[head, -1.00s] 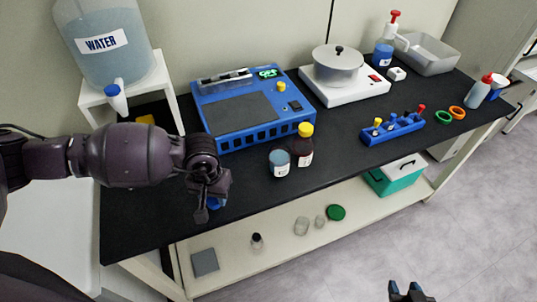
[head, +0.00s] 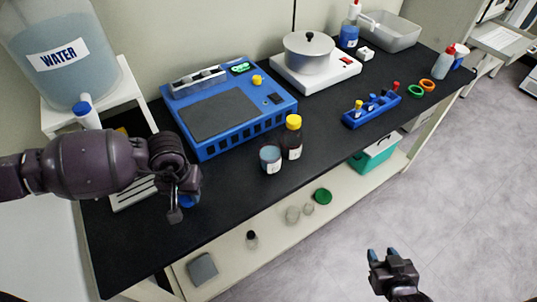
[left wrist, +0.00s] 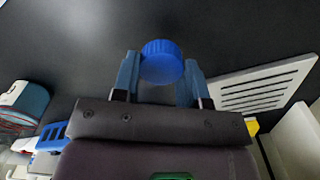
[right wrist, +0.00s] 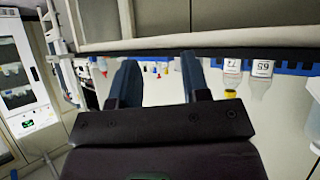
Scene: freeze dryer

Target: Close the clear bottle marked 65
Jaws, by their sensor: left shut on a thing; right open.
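The clear bottle marked 65 (head: 270,159) stands upright and uncapped near the front edge of the black bench, with bluish contents. It also shows upside down, with its label, in the right wrist view (right wrist: 262,86). My left gripper (head: 177,207) is at the bench's left end, left of the bottle. It is shut on a blue ribbed cap (left wrist: 162,62), whose edge also shows in the head view (head: 190,201). My right gripper (head: 383,256) is open and empty, in front of the bench at the lower right.
Behind are a blue device (head: 275,97) and a hotplate with a pot (head: 309,52). A blue rack (head: 371,111) stands to the right. A slotted white rack (head: 133,196) lies near my left arm.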

